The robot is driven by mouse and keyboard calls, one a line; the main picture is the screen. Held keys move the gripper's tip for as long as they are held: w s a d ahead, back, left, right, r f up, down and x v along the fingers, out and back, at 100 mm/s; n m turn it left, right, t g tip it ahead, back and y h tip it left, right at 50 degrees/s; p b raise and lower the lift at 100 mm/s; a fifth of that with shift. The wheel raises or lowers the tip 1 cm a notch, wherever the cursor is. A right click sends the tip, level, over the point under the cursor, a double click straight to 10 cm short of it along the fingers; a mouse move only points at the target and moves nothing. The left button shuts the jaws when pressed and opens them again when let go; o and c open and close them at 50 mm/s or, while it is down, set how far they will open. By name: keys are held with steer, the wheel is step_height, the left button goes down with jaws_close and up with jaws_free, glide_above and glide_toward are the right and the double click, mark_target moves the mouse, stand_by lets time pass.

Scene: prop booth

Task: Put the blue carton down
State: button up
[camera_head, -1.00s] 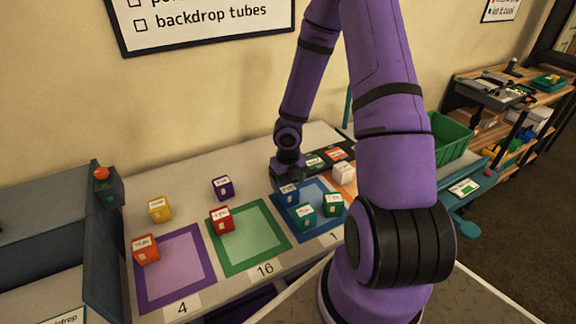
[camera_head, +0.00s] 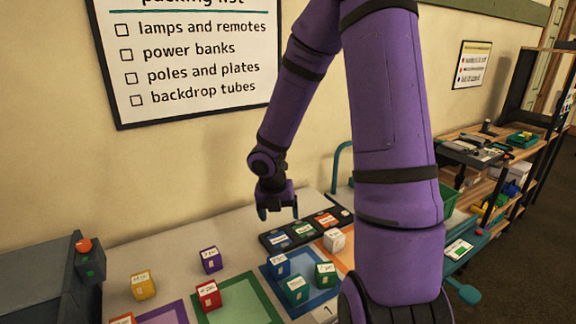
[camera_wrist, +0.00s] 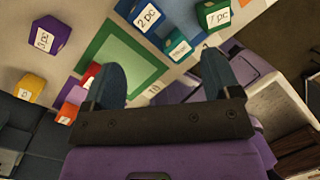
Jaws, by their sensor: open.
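The blue carton (camera_head: 279,266) stands at the back left part of the blue-bordered square (camera_head: 318,301) on the table. A teal carton (camera_head: 295,290) and a green carton (camera_head: 326,275) stand on the same square. My gripper (camera_head: 277,214) is open and empty, raised above and behind the blue carton, apart from it. The wrist view shows the open jaws (camera_wrist: 162,72) with nothing between them. There, the blue carton (camera_wrist: 147,16) is beyond the jaws near the top edge, with the teal carton (camera_wrist: 177,46) and green carton (camera_wrist: 212,15) beside it.
Red (camera_head: 208,296), purple (camera_head: 211,260) and yellow (camera_head: 143,286) cartons stand to the left. A white carton (camera_head: 335,240) stands to the right on the orange square. A dark label tray (camera_head: 303,231) lies at the back. The green square (camera_head: 245,304) has bare room.

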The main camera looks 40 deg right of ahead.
steer(key=s+a+r+m+t+h, duration=0.1)
steer(key=s+a+r+m, duration=0.2)
steer(key=r+m, duration=0.5)
steer(key=s+a+r+m+t, duration=0.1)
steer(key=s+a+r+m, duration=0.25)
steer(key=r+m, duration=0.5)
steer(key=s+a+r+m+t+y, duration=0.3)
steer(key=s+a+r+m, duration=0.3)
steer(key=s+r+m, duration=0.4)
steer(key=shift+s+a+r, duration=0.2)
steer(key=shift+s+a, duration=0.1)
steer(key=shift+s, duration=0.7)
steer(key=shift+m, duration=0.25)
